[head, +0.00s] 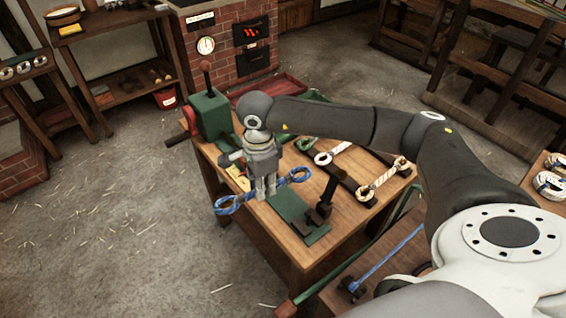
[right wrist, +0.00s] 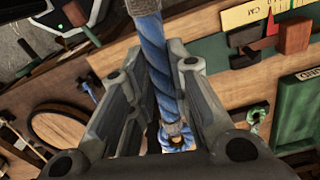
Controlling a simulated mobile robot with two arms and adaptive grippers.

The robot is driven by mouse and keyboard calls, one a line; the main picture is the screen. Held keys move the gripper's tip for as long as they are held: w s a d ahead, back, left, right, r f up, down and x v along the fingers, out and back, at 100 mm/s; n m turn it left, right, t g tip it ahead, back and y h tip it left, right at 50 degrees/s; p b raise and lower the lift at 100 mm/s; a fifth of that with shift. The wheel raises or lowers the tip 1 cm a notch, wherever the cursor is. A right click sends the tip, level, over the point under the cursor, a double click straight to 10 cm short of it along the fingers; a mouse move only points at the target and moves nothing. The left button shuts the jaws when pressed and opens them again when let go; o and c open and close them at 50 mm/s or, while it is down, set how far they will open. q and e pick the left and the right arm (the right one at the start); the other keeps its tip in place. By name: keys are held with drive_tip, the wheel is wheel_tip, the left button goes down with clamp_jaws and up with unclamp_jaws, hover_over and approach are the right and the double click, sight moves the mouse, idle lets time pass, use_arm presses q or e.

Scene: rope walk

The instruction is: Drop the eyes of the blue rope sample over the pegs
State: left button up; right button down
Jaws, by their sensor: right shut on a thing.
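The blue rope sample (head: 298,175) has an eye at each end. In the head view, one eye sticks out to the left of my right gripper (head: 265,192) and the other to the right. The gripper is shut on the rope between the eyes, over the green bed of the bench; I cannot tell the gap below. In the right wrist view, the blue rope (right wrist: 153,50) runs between the fingers, with an eye lower down. A white rope sample (head: 378,184) lies on a dark board, its eyes apparently around pegs. Free pegs are not clear. My left gripper is not in view.
The wooden bench (head: 300,247) carries a green machine (head: 211,120) at left and a dark upright lever (head: 328,190) close right of my gripper. Another white rope (head: 333,154) lies behind. The floor at left is open.

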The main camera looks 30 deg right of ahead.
use_arm(q)
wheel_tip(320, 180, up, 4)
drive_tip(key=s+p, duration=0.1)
drive_tip(key=p, duration=0.3)
use_arm(e)
drive_tip(key=w+d+f+m, duration=0.4)
drive_tip(key=d+m, duration=0.4)
drive_tip(key=m, duration=0.7)
use_arm(q)
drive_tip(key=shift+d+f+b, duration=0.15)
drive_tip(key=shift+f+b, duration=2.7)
drive_tip(key=shift+b, duration=0.35)
use_arm(e)
drive_tip(key=shift+m, duration=0.5)
drive_tip(key=shift+w+d+f, duration=0.1)
drive_tip(key=shift+d+f, duration=0.05)
drive_tip(key=shift+f, duration=1.3)
drive_tip(key=shift+w+d+f, duration=0.1)
drive_tip(key=shift+d+f, duration=0.1)
drive_tip(key=shift+f, duration=1.2)
drive_tip(key=shift+w+d+f, duration=0.1)
drive_tip(key=shift+d+f, duration=0.05)
drive_tip(key=shift+f, duration=1.3)
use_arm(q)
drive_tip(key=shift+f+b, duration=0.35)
use_arm(e)
drive_tip(key=shift+s+f, duration=0.1)
drive_tip(key=shift+f, duration=0.3)
drive_tip(key=c, duration=1.3)
unclamp_jaws()
